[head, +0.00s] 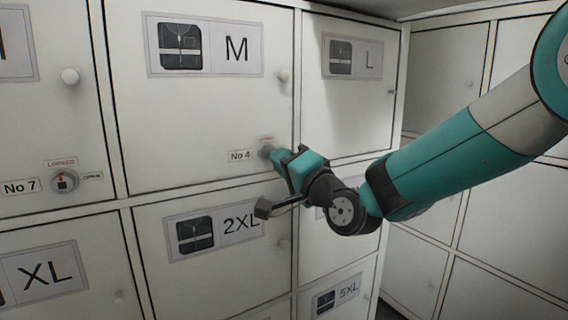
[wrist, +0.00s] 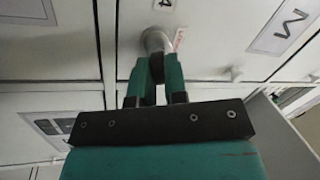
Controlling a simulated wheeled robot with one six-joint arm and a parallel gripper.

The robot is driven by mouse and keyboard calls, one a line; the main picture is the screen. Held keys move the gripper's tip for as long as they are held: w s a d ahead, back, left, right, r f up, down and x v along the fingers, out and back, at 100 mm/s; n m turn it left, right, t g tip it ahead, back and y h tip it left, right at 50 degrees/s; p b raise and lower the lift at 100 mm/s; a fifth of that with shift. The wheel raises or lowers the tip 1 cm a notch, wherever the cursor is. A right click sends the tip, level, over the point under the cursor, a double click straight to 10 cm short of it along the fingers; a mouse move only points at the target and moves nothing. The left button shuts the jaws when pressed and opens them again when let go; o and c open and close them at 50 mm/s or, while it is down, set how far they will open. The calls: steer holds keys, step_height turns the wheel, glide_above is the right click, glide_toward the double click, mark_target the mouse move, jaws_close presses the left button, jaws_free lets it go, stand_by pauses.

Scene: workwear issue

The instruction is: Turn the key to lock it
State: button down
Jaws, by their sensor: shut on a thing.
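My gripper (head: 277,160) reaches the lock (head: 265,151) at the lower right of the white M locker door (head: 200,115), beside the label No 4 (head: 239,156). In the wrist view, my gripper (wrist: 157,72) has its green fingers closed together on a small dark piece, the key (wrist: 157,66), right in front of the round grey lock barrel (wrist: 156,40). The fingers hide most of the key, and I cannot tell its angle. A small red mark (head: 266,139) sits above the lock; its wording is too small to read.
The No 7 lock (head: 65,181), marked LOCKED above and OPEN to its right, is on the door at left. Round knobs stick out nearby, one on the M door (head: 283,76). Doors 2XL (head: 215,275) and L (head: 348,110) surround it. The M door looks closed.

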steer(key=shift+w+r+n+g+y+b, duration=0.15)
steer(key=shift+n+g+b, duration=0.25)
steer(key=shift+n+b, duration=1.05)
steer(key=shift+f+n+g+y+b, duration=0.1)
steer(key=shift+n+g+y+b, duration=0.25)
steer(key=shift+n+b, duration=1.05)
steer(key=shift+r+n+g+b, duration=0.15)
steer(key=shift+n+g+b, duration=0.25)
steer(key=shift+n, duration=0.9)
steer(key=shift+r+n+g+b, duration=0.15)
steer(key=shift+n+g+b, duration=0.15)
steer(key=shift+n, duration=0.95)
steer(key=shift+w+a+f, duration=0.1)
steer(key=shift+a+f, duration=0.05)
steer(key=shift+a, duration=0.1)
steer(key=c, duration=1.1)
jaws_free()
steer(key=o, duration=0.3)
steer(key=shift+d, duration=0.1)
steer(key=shift+o, duration=0.2)
steer(key=shift+d, duration=0.1)
